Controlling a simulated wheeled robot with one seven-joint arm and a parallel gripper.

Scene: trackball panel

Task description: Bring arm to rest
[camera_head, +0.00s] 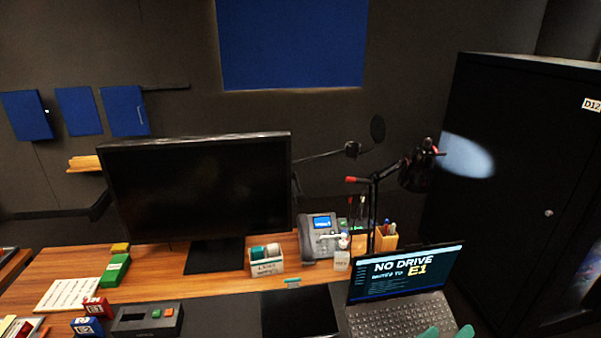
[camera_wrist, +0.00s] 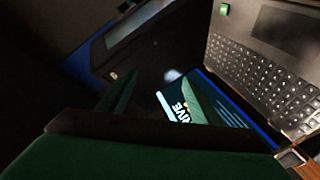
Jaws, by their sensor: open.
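My gripper (camera_head: 447,332) shows only as two teal-green tips at the bottom edge of the head view, in front of the laptop's keyboard (camera_head: 395,318). The rest of my arm is outside that view. In the wrist view my gripper (camera_wrist: 156,82) has two dark green fingers standing apart, with nothing held between them. The laptop (camera_head: 405,272) is open, and its screen reads "NO DRIVE" and "E1". In the wrist view, part of the laptop screen (camera_wrist: 222,106) shows beyond the fingers, and the keyboard (camera_wrist: 262,75) is at the upper right.
A monitor (camera_head: 200,190), a desk phone (camera_head: 318,237), a label box (camera_head: 265,262), a pen holder (camera_head: 385,238) and a lamp (camera_head: 418,170) stand on the desk (camera_head: 60,268). A dark cabinet (camera_head: 505,200) is at right.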

